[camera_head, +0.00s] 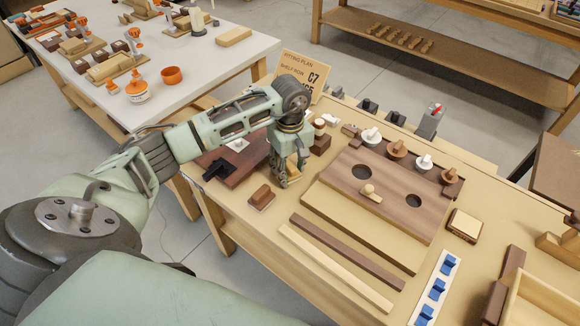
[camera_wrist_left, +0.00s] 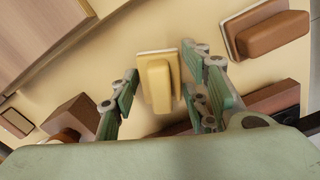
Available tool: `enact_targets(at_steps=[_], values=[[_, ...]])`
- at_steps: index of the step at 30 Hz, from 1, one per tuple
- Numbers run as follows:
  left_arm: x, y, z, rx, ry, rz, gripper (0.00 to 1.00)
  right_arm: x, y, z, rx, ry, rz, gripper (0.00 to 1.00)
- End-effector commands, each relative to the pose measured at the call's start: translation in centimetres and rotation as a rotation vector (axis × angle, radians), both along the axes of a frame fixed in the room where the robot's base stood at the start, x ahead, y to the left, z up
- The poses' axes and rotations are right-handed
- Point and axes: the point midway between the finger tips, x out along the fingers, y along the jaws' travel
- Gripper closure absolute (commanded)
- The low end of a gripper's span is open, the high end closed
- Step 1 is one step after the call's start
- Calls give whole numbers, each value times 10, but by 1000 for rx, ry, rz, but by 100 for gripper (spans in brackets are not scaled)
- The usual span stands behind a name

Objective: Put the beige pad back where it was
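The beige pad (camera_wrist_left: 158,80), a block with a narrower raised grip and a pale edge, shows between the fingers in the left wrist view. My left gripper (camera_wrist_left: 160,85) is open, with a small gap on each side of the pad. In the head view the left gripper (camera_head: 289,180) points down low over the bench, left of the dark wooden board. The fingers mostly hide the pad there, and I cannot tell its exact height. My right gripper is not in view.
A brown block (camera_head: 262,197) lies just left of the gripper; it also shows in the left wrist view (camera_wrist_left: 265,30). A board with holes (camera_head: 385,190) lies to the right, with two strips (camera_head: 335,268) in front. A sign (camera_head: 302,72) stands behind.

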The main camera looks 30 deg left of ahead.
Motion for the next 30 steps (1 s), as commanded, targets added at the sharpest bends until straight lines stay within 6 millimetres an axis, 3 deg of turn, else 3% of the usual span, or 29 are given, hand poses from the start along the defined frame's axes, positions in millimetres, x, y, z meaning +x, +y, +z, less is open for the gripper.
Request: enact_targets(at_steps=[3, 16, 30], values=[[0, 0, 0, 0, 0, 0, 44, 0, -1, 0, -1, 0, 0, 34], [1, 0, 9, 0, -1, 0, 44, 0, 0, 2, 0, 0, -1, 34], [1, 0, 102, 0, -4, 0, 44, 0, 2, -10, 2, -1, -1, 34]])
